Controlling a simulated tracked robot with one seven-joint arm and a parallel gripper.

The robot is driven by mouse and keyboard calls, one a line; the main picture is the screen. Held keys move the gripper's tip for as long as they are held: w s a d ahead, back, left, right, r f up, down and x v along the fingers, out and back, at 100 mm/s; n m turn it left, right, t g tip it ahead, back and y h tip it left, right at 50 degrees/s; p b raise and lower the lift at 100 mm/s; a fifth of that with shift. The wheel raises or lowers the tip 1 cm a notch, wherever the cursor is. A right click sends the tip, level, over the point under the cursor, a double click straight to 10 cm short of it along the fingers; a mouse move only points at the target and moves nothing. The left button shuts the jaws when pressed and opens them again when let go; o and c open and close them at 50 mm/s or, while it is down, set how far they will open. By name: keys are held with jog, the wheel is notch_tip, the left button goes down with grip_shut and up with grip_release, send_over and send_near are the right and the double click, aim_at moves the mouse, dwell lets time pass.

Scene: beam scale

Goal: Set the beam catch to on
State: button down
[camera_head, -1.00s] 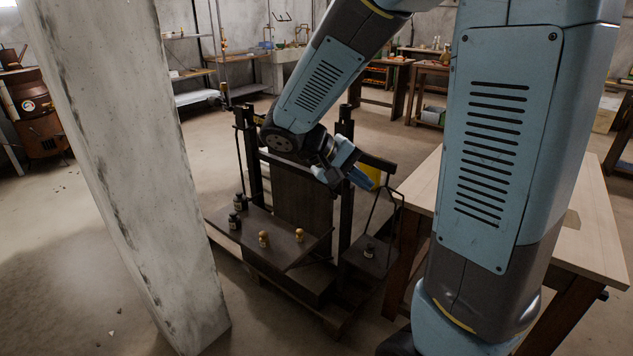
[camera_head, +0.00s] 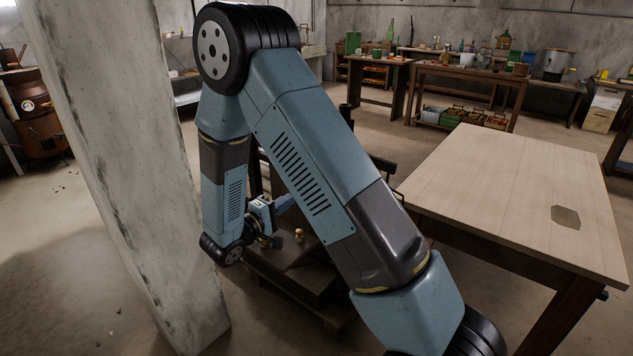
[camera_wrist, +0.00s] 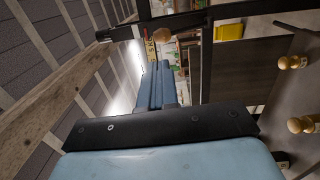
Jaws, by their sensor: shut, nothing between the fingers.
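The dark beam scale (camera_head: 310,285) stands on the floor between the pillar and the table, mostly hidden behind my arm in the head view. Its panel (camera_wrist: 238,75) and a dark beam (camera_wrist: 215,14) show in the wrist view. My gripper (camera_head: 288,203) is shut and empty, low in front of the scale's panel and above its platform. Its blue fingers also show in the wrist view (camera_wrist: 157,72). Beyond the fingertips a round wooden knob (camera_wrist: 161,36) shows beside a yellow label with dark lettering. I cannot tell for sure which part is the beam catch, or its setting.
Brass weights (camera_wrist: 292,62) stand on the scale platform; one shows in the head view (camera_head: 299,235). A pale pillar (camera_head: 125,150) rises close left of my arm. A wooden table (camera_head: 500,190) stands right, mostly bare. Open floor (camera_head: 60,240) lies left.

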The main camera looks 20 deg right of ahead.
jog(key=w+x, duration=0.1)
jog(key=x, duration=1.2)
jog(key=shift+f+t, duration=0.2)
jog(key=shift+t, duration=0.1)
jog(key=shift+w+a, duration=0.1)
jog(key=shift+a, duration=0.05)
